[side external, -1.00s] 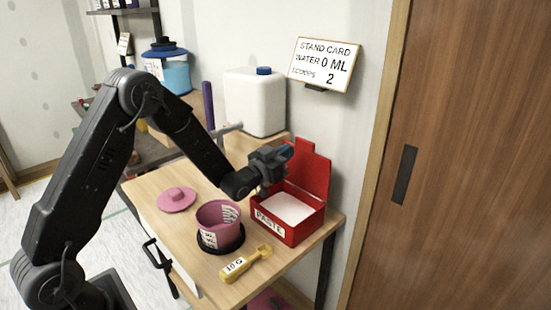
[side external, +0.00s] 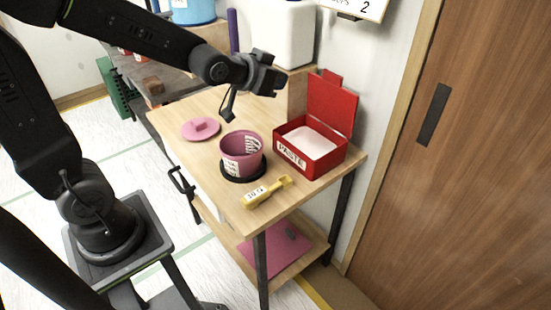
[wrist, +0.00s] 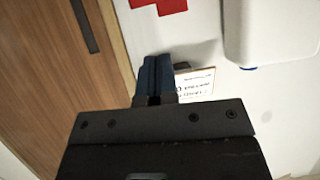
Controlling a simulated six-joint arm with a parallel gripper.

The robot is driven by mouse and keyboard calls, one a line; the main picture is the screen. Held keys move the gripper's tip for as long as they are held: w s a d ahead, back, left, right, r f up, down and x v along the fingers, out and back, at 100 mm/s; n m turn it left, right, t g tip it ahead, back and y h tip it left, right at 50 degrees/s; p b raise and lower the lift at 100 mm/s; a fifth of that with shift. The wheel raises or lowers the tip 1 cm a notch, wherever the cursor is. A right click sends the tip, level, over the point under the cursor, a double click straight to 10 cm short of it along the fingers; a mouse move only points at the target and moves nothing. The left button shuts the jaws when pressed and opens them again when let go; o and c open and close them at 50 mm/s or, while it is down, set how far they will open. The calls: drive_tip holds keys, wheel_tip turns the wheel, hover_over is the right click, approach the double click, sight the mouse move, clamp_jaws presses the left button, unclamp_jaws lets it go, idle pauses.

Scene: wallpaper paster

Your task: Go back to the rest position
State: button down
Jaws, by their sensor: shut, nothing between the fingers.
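My gripper (side external: 268,80) is raised above the back of the wooden table, clear of everything on it. In the wrist view its blue fingers (wrist: 154,76) are together with nothing held. The red paste box (side external: 296,160) stands open with its lid up and white contents inside. A pink pot (side external: 240,162) sits upright on a black round base (side external: 242,180). The yellow scoop (side external: 267,191) lies in front of the pot, and the pink lid (side external: 201,128) lies flat behind it to the left.
A white container (side external: 284,35) stands behind the table, by the wall. The card (side external: 356,8) on the wall is cut off by the top edge. A wooden door (side external: 470,160) is at the right. The air around my gripper is open.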

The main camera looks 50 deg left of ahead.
drive_tip(key=s+d+g, duration=0.2)
drive_tip(key=s+g, duration=0.1)
drive_tip(key=s, duration=0.7)
drive_tip(key=s+d+g+h, duration=0.1)
drive_tip(key=s+g, duration=0.3)
drive_tip(key=s, duration=0.7)
drive_tip(key=shift+s+d+r, duration=0.25)
drive_tip(key=shift+d, duration=0.25)
